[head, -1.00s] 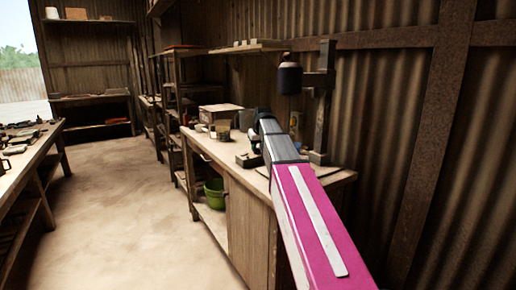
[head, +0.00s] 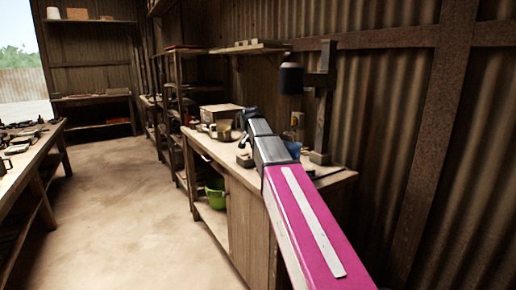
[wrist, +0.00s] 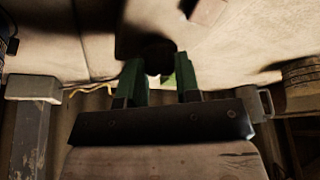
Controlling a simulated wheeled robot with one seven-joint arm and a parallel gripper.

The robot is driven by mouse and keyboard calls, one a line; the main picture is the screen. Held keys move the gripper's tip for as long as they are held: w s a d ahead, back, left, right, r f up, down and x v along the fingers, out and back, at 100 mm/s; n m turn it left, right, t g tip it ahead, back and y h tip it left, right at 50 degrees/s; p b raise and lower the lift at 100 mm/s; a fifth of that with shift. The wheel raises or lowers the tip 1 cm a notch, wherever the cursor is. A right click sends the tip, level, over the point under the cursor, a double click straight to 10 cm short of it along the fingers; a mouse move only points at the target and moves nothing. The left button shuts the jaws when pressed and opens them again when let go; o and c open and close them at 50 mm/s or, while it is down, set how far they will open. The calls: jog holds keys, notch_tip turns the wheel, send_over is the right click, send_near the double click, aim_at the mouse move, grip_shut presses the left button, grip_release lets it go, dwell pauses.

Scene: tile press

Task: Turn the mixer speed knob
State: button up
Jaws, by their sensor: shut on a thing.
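My gripper shows in the wrist view (wrist: 162,72) with two green fingers. The knob's markings and angle cannot be made out. In the head view my arm reaches over the bench, and its dark end hides the fingers and the knob.
The wooden bench (head: 229,172) holds a box (head: 220,111), jars and a blue container (head: 293,149) below the mixer. A green bucket (head: 215,193) stands on its lower shelf. A corrugated wall rises behind. The floor (head: 120,200) at left is clear, before another table (head: 30,155).

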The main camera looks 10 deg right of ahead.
jog(key=shift+m, duration=0.4)
jog(key=o, duration=0.9)
jog(key=shift+r, duration=0.1)
jog(key=v, duration=1)
jog(key=shift+r, duration=0.25)
jog(key=shift+s+a, duration=0.1)
jog(key=shift+a, duration=0.1)
